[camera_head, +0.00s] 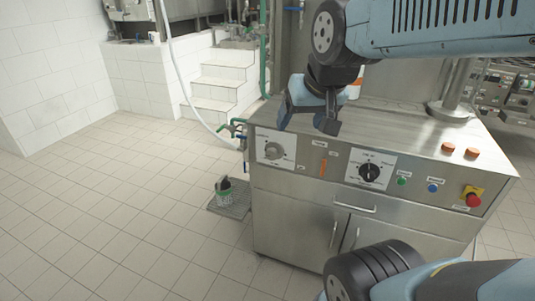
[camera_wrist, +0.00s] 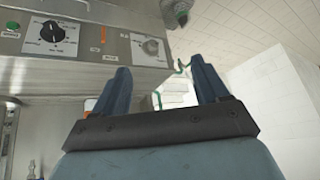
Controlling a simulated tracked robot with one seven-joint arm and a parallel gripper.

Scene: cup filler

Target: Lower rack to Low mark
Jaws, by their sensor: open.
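The steel cup filler cabinet (camera_head: 300,215) stands at the right of the head view. Its sloped front panel has a grey knob on a white plate (camera_head: 274,151) at the left and a black rotary knob (camera_head: 369,172) on a white plate in the middle. In the wrist view the black knob (camera_wrist: 52,32) and the grey knob (camera_wrist: 150,46) show at the top left. The lettering is too small to read, so I cannot tell a Low mark or a rack. My gripper (camera_head: 309,118) is open and empty, above the panel's left half. Its fingers (camera_wrist: 165,80) show apart in the wrist view.
A green button (camera_head: 402,182), a blue button (camera_head: 433,188) and a red emergency stop (camera_head: 473,199) sit at the panel's right. Hoses and valves (camera_head: 238,128) stick out at the cabinet's left side. The tiled floor at left is clear.

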